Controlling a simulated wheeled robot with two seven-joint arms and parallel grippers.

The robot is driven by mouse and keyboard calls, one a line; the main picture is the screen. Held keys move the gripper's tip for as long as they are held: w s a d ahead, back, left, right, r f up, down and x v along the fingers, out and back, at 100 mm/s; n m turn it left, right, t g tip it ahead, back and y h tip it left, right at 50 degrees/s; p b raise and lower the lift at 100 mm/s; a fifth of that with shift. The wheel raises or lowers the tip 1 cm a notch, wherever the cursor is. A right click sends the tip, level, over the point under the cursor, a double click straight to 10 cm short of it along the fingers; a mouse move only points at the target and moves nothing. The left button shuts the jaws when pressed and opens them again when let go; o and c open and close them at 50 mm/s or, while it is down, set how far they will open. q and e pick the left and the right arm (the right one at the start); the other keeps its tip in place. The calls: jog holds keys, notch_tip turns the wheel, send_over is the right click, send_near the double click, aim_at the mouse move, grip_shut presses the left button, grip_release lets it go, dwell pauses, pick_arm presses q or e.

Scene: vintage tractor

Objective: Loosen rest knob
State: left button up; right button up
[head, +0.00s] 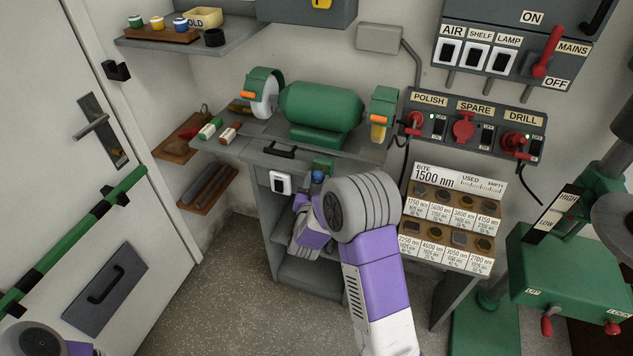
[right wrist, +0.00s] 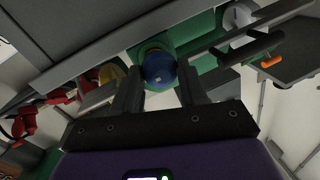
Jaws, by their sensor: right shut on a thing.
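The blue round rest knob (head: 318,176) is at the front of the grey bench, below the green grinder (head: 321,106). In the right wrist view the knob (right wrist: 159,68) sits between the two dark fingertips of my right gripper (right wrist: 159,76), with green metal behind it. My right gripper is shut on the knob. In the head view my right arm's large grey joint hides part of the hand. My left gripper is not in view; only part of my left arm shows at the lower left.
A bit rack (head: 447,220) stands to the right, and a green drill press (head: 570,280) is farther right. The floor (head: 235,290) is clear.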

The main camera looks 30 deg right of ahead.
jog(key=n+p, duration=0.2)
jog(key=n, duration=0.1)
jog(key=n+g+p, duration=0.1)
jog(key=p, duration=0.1)
jog(key=shift+a+r+n, duration=0.1)
jog(key=shift+r+n, duration=0.15)
jog(key=shift+n, duration=0.05)
jog(key=n+p, duration=0.2)
jog(key=n+g+p, duration=0.1)
jog(key=n+p, duration=0.2)
jog(key=shift+w+a+r+n+p, duration=0.1)
jog(key=shift+w+n+p, duration=0.05)
jog(key=shift+n+p, duration=0.2)
jog(key=n+g+p, duration=0.1)
jog(key=n+p, duration=0.2)
jog(key=shift+w+n+h, duration=0.1)
jog(key=shift+n+h, duration=0.15)
jog(key=shift+h, duration=0.05)
jog(key=shift+n+g+p, duration=0.6)
jog(key=shift+n+p, duration=0.45)
jog(key=shift+n, duration=0.05)
jog(key=shift+f, duration=0.2)
jog(key=o, duration=1.1)
jog(key=shift+c, duration=0.2)
